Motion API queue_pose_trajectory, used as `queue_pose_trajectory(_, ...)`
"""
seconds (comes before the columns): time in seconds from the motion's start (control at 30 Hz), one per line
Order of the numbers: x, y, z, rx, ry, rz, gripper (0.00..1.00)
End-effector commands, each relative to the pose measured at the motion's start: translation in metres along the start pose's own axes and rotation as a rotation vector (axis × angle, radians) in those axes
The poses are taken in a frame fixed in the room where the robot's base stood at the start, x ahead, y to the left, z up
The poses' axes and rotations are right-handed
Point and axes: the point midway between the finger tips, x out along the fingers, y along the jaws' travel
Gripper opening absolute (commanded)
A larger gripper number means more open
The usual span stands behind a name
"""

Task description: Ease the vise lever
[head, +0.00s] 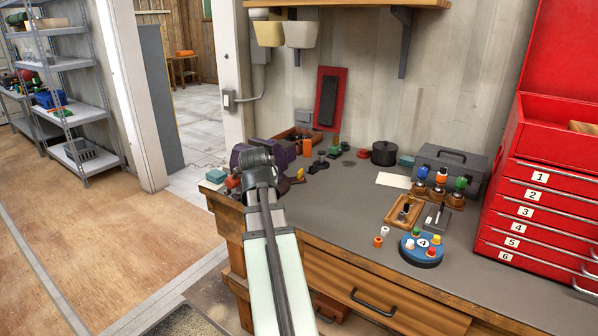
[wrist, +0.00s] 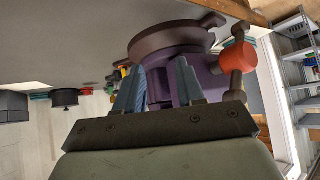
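The purple vise (wrist: 165,88) fills the upper middle of the wrist view, with a dark round plate at its top. A dark lever with an orange-red knob (wrist: 238,57) stands to its right. My gripper (wrist: 158,67) has two blue-grey fingers set apart, with the vise body showing between them. The orange-red knob is outside the fingers, right of the right one. Whether a finger touches the vise I cannot tell. In the head view the vise (head: 238,152) is at the bench's left end, mostly hidden behind my wrist, and my fingers are hidden there.
The grey workbench (head: 340,215) runs right from the vise. Small colored items and a black round pot (head: 384,153) stand behind. A blue round holder (head: 421,248), wooden tray (head: 404,211), grey toolbox (head: 450,168) and red drawer cabinet (head: 540,200) are to the right. The bench middle is clear.

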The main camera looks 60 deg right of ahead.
Motion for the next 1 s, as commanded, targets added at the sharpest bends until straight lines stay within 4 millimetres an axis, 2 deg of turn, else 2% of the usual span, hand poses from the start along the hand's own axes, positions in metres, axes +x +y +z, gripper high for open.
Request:
queue_pose_trajectory(0.03,0.002,0.015,-0.034,0.041,0.018,0.043,0.38)
queue_pose_trajectory(0.1,0.009,0.031,-0.057,0.089,0.021,0.098,0.38)
queue_pose_trajectory(0.3,0.030,0.062,-0.094,0.184,0.016,0.219,0.38)
queue_pose_trajectory(0.43,0.037,0.073,-0.103,0.216,0.015,0.260,0.38)
queue_pose_trajectory(0.67,0.054,0.080,-0.103,0.223,0.015,0.270,0.38)
queue_pose_trajectory(1.0,0.109,0.095,-0.103,0.222,0.014,0.269,0.38)
